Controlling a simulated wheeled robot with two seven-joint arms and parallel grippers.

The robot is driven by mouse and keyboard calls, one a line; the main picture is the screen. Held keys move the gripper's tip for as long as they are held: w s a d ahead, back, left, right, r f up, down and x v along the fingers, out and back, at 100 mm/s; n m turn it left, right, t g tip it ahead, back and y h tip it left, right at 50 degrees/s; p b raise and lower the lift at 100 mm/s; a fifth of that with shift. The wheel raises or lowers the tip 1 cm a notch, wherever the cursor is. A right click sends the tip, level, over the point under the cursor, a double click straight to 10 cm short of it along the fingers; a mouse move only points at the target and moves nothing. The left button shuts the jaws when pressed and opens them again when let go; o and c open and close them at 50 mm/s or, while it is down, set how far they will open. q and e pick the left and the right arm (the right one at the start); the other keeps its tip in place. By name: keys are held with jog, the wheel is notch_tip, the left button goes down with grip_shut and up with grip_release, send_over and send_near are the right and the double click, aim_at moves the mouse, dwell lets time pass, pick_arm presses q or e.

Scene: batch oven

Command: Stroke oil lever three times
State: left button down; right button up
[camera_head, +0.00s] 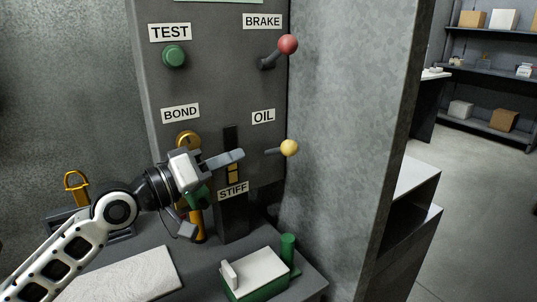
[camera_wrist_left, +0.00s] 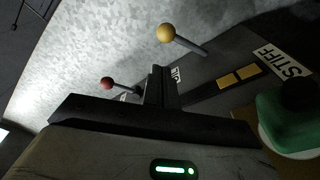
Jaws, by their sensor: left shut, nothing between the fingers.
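The oil lever (camera_head: 289,148) has a yellow ball knob on a dark rod and sticks out to the right below the OIL label (camera_head: 263,116). In the left wrist view the yellow knob (camera_wrist_left: 166,33) is beyond my fingers, with a gap in the picture. My left gripper (camera_head: 240,156) is shut and empty, its fingertips pointing right, a little to the left of the lever. In the wrist view the shut fingers (camera_wrist_left: 160,88) point toward the panel. I cannot tell from these views whether they touch anything. My right gripper is not in view.
The red-knobbed BRAKE lever (camera_head: 288,44) is above the oil lever, and the green TEST button (camera_head: 174,56) is upper left. The STIFF slot (camera_head: 233,172) and a brass BOND handle (camera_head: 188,140) are near my gripper. A green-and-white block (camera_head: 255,272) sits on the shelf below. A grey wall (camera_head: 345,120) stands right.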

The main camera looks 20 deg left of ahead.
aim_at(278, 150)
pick_arm(q)
jog(key=shift+w+a+f+n, duration=0.1)
jog(key=shift+w+a+n, duration=0.05)
jog(key=shift+a+n, duration=0.3)
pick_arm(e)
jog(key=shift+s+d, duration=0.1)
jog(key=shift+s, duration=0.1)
pick_arm(q)
jog(key=shift+w, duration=0.1)
jog(key=f+p+x, duration=0.1)
jog(key=p+x, duration=0.2)
jog(key=x, duration=0.6)
jog(key=shift+w+d+r, duration=0.25)
jog(key=shift+w+r, duration=0.1)
jog(key=shift+r, duration=0.15)
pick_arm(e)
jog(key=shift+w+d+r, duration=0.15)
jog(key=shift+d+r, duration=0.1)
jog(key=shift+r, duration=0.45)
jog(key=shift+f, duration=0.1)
